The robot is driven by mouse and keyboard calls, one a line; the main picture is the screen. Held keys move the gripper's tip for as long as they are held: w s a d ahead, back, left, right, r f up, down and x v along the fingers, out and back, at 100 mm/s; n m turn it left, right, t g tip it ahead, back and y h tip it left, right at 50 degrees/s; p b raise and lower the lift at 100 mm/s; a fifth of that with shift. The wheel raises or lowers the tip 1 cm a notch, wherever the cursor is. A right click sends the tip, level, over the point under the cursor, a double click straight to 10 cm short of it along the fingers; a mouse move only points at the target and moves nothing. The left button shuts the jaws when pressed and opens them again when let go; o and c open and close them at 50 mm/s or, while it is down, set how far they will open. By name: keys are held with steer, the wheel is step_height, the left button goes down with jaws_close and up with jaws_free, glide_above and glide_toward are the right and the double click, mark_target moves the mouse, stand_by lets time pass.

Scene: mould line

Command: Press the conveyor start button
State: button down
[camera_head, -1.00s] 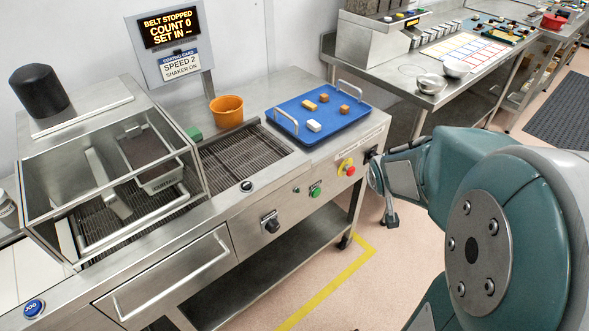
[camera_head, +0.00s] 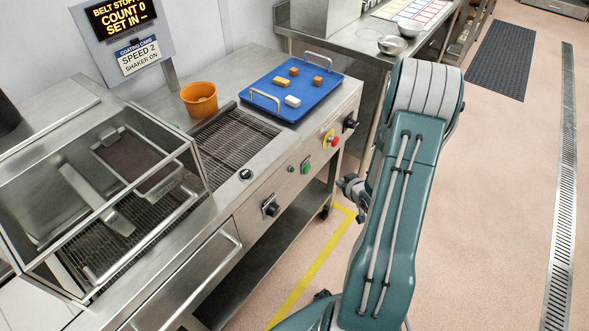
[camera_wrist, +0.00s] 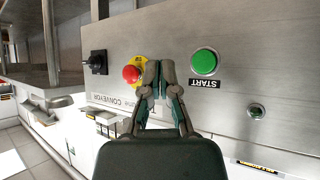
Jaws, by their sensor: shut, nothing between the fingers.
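The green start button (camera_head: 306,167) is on the front panel of the steel conveyor machine. In the wrist view the green button (camera_wrist: 204,62) shows large, with a START label (camera_wrist: 204,84) beside it. My gripper (camera_wrist: 160,68) is shut and empty, its fingertips pointing at the panel between the green button and the red button (camera_wrist: 132,74) on its yellow plate. The fingertips overlap the yellow plate's edge in view; I cannot tell whether they touch the panel. In the head view my gripper (camera_head: 352,188) is partly hidden behind my arm, right of the green button.
A black knob (camera_head: 350,122) sits beyond the red button, and another black knob (camera_head: 271,208) lies left of the green one. A blue tray (camera_head: 310,100) with several small blocks and an orange pot (camera_head: 199,98) stand on top. The sign (camera_head: 124,22) reads BELT STOPPED.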

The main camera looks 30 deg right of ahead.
mark_target(307, 169)
steer(key=w+a+f, duration=0.1)
steer(key=w+a, duration=0.2)
steer(key=w, duration=0.5)
steer(key=shift+a+f, duration=0.2)
steer(key=shift+a, duration=0.2)
stand_by(0.4)
steer(key=shift+d, duration=0.1)
steer(key=shift+w, duration=0.2)
stand_by(1.0)
steer(key=shift+w+a, duration=0.15)
steer(key=shift+a, duration=0.1)
